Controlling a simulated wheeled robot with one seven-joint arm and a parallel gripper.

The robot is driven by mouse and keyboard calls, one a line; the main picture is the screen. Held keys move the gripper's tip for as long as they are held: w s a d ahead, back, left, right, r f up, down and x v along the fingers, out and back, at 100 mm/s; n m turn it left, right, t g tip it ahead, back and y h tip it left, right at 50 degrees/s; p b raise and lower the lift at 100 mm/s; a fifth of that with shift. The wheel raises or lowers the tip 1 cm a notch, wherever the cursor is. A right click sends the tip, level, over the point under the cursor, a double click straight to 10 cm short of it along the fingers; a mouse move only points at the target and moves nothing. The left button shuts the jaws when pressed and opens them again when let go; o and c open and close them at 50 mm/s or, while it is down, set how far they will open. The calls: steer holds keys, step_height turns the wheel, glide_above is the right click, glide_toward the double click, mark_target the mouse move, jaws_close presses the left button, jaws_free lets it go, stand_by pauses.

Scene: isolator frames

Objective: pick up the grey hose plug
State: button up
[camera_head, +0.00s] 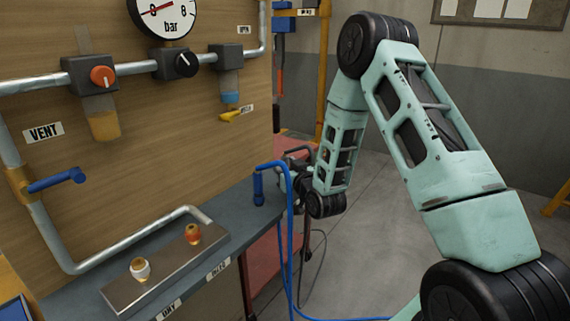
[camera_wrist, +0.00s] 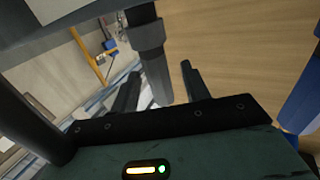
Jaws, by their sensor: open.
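A grey, stepped cylindrical piece, which looks like the grey hose plug (camera_wrist: 151,62), stands between my gripper's two dark fingers in the wrist view. My gripper (camera_wrist: 158,80) is open, with a finger on each side of it. A gap shows on the right side; whether the left finger touches it I cannot tell. In the head view my gripper (camera_head: 291,172) is at the far end of the bench, partly hidden behind blue hose. I cannot make out the grey plug clearly there.
A blue hose plug (camera_head: 258,188) stands on the grey bench (camera_head: 233,213) close to my gripper, its blue hose (camera_head: 290,225) looping to the floor. A blue part (camera_wrist: 303,100) is near the right in the wrist view. The wooden panel (camera_head: 190,110) carries pipes and valves.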

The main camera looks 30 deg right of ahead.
steer(key=shift+w, duration=0.2)
jaws_close()
step_height(320, 180, up, 10)
stand_by(0.7)
steer(key=shift+r, duration=0.1)
step_height(320, 180, up, 3)
steer(key=shift+r+p, duration=0.15)
steer(key=shift+p, duration=0.5)
